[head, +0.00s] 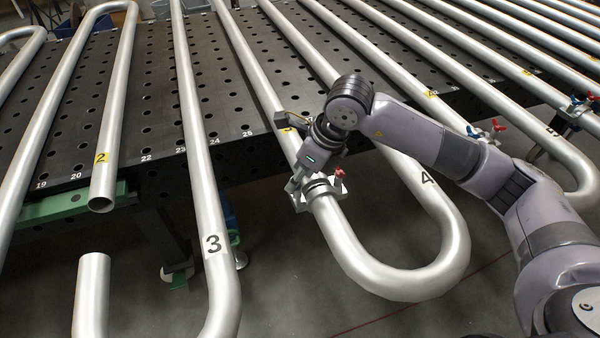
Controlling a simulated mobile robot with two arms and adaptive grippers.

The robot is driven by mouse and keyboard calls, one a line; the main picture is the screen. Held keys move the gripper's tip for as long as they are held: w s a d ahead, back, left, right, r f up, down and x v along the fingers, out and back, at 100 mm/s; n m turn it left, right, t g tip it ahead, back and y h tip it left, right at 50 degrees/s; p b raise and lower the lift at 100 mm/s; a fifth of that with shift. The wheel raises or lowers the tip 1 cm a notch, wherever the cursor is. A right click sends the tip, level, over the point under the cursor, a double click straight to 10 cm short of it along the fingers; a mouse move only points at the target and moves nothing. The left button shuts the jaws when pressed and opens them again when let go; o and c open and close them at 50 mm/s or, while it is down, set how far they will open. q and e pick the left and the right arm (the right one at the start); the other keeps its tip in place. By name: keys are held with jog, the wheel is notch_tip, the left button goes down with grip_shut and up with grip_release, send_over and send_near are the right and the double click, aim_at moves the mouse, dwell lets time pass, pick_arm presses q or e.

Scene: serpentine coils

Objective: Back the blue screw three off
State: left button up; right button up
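A metal clamp (322,192) sits around the steel tube above the large U-bend, at the table's front edge. Its red screw (339,173) stands up on the right side. No blue screw shows on this clamp; my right gripper covers its upper left part. My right gripper (300,178) comes in from the right and points down at the clamp's left side. Its fingertips are against or just above the clamp, too small and covered to tell whether they hold anything. My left gripper is not in view.
Another clamp with blue (473,131) and red (497,125) screws sits further right, partly behind my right arm. A further clamp (575,108) stands near the right edge. Long steel tubes cross the perforated black table (160,75). Open floor lies in front.

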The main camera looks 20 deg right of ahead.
jog(key=shift+f+n+b, duration=0.15)
jog(key=shift+n+b, duration=0.35)
jog(key=shift+b, duration=0.25)
jog(key=shift+w+d+n+g+y+b, duration=0.15)
jog(key=shift+n+g+y+b, duration=0.3)
jog(key=shift+n+b, duration=0.65)
jog(key=n+g+b, duration=0.1)
jog(key=n+b, duration=0.1)
jog(key=shift+n+y, duration=0.25)
jog(key=shift+n, duration=0.15)
jog(key=shift+n+g+b, duration=0.35)
jog(key=shift+n, duration=0.45)
jog(key=o, duration=1.1)
jog(key=shift+w, duration=0.1)
jog(key=shift+o, duration=0.3)
